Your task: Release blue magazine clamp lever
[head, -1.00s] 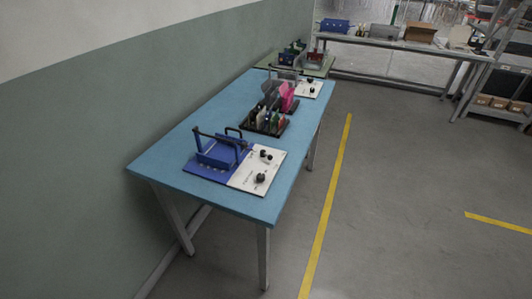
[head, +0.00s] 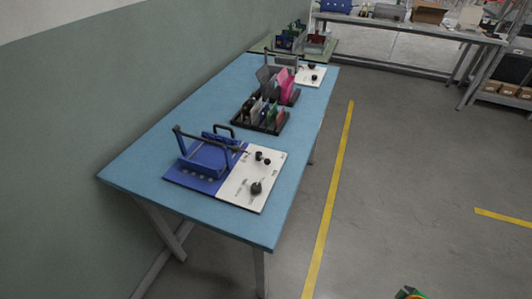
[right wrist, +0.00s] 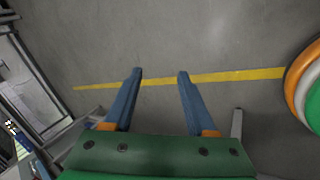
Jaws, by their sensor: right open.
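The blue magazine (head: 205,158) stands on the left, blue half of a base plate near the front of the blue table in the head view. A dark clamp lever bar (head: 200,141) runs across above it on side arms, and a black handle loop rises behind. The white half of the plate (head: 238,187) carries several black knobs. My right gripper (right wrist: 160,73) shows in the right wrist view, its two blue fingers apart with nothing between them, above the grey floor. It is away from the magazine. My left gripper is not in view.
The blue table (head: 140,165) stands along the green wall. A black rack of coloured cards (head: 262,118) and a second fixture with a white plate (head: 312,76) stand farther back. The floor right of the table, with a yellow line (head: 328,200), is clear.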

